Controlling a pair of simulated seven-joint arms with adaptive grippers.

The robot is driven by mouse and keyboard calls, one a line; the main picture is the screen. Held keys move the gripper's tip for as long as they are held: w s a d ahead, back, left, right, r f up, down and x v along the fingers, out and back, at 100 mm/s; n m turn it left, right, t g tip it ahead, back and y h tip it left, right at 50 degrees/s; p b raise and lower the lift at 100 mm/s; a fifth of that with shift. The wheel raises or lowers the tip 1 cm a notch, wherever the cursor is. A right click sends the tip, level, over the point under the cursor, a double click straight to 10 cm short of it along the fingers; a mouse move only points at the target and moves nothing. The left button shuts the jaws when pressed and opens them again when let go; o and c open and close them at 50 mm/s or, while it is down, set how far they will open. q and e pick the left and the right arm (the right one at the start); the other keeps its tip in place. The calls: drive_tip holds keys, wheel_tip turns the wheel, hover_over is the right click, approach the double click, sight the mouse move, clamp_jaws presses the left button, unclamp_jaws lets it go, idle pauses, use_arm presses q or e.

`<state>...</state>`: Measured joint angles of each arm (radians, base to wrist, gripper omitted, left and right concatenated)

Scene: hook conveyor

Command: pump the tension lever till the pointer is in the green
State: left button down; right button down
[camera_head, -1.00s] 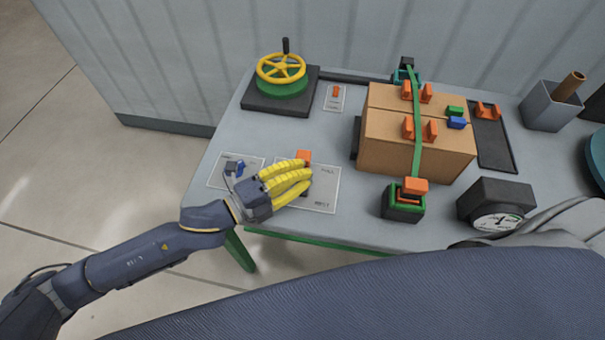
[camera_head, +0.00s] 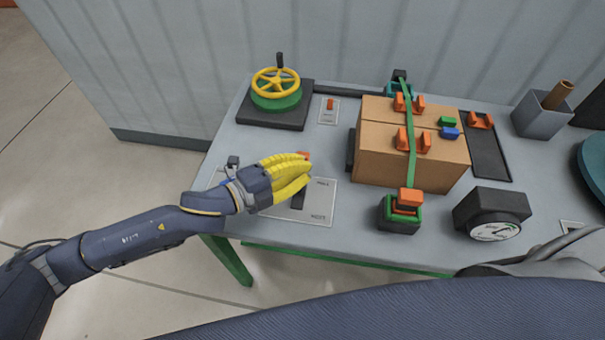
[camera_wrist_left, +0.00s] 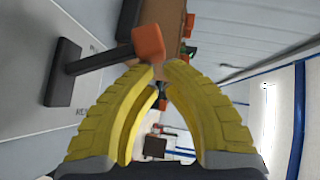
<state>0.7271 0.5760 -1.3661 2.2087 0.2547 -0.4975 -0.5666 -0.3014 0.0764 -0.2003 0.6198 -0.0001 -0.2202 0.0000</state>
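The tension lever has an orange knob (camera_wrist_left: 148,44) on a dark arm (camera_wrist_left: 90,60) rising from a dark base. In the head view the knob (camera_head: 304,155) shows only as a small patch behind my yellow fingers. My left gripper (camera_head: 308,168) is over the lever's labelled plate (camera_head: 322,203). In the left wrist view its fingertips (camera_wrist_left: 162,68) come together right at the knob's lower edge; the knob is not between the fingers. Contact is unclear. The round gauge (camera_head: 495,231) has a white face; its pointer is too small to read surely against any green zone.
A brown carton (camera_head: 380,165) under a green strap stands right of the lever. A strap buckle block (camera_head: 400,213) sits in front of it. A yellow handwheel (camera_head: 276,83) is at the back left. A grey bin (camera_head: 540,115) stands at the back right.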

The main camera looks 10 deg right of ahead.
use_arm(q)
drive_tip(key=shift+w+d, duration=0.25)
drive_tip(key=shift+w, duration=0.4)
drive_tip(key=shift+w+r, duration=0.1)
drive_tip(key=s+a+r, duration=0.5)
drive_tip(key=s+a, duration=0.1)
drive_tip(key=a, duration=0.4)
drive_tip(key=shift+s+a+r, duration=0.15)
drive_tip(key=shift+s+r, duration=0.05)
idle(0.9)
